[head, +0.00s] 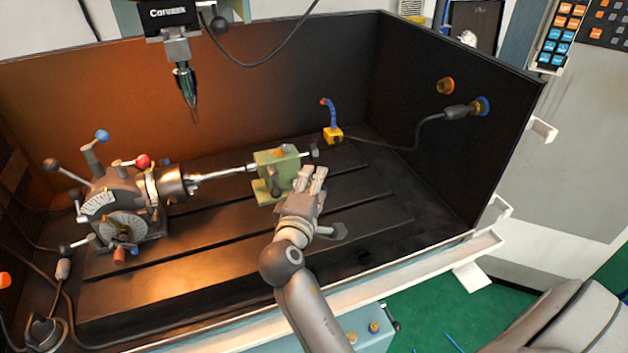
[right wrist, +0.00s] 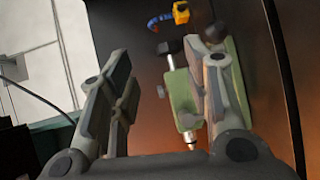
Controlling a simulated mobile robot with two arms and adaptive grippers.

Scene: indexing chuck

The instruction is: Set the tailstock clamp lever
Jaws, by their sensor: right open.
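The green tailstock (head: 268,158) stands on the slotted table, its centre against the end of a bright metal workpiece (head: 222,173). A black knob (head: 314,151) sticks out of its right end. A small dark lever or knob (head: 276,189) shows low on its near face; I cannot tell for sure which part is the clamp lever. My right gripper (head: 313,178) is open and empty, just right of and near the tailstock. In the right wrist view, the tailstock (right wrist: 182,98) shows between and behind the open fingers (right wrist: 165,80), partly hidden by the right finger. My left gripper is not in view.
The indexing head (head: 125,205) with several coloured knobs stands at the left. A spindle with a tool (head: 186,85) hangs above. A yellow block with a blue hose (head: 332,134) is behind the gripper. Dark enclosure walls (head: 440,130) bound the table; its right part is clear.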

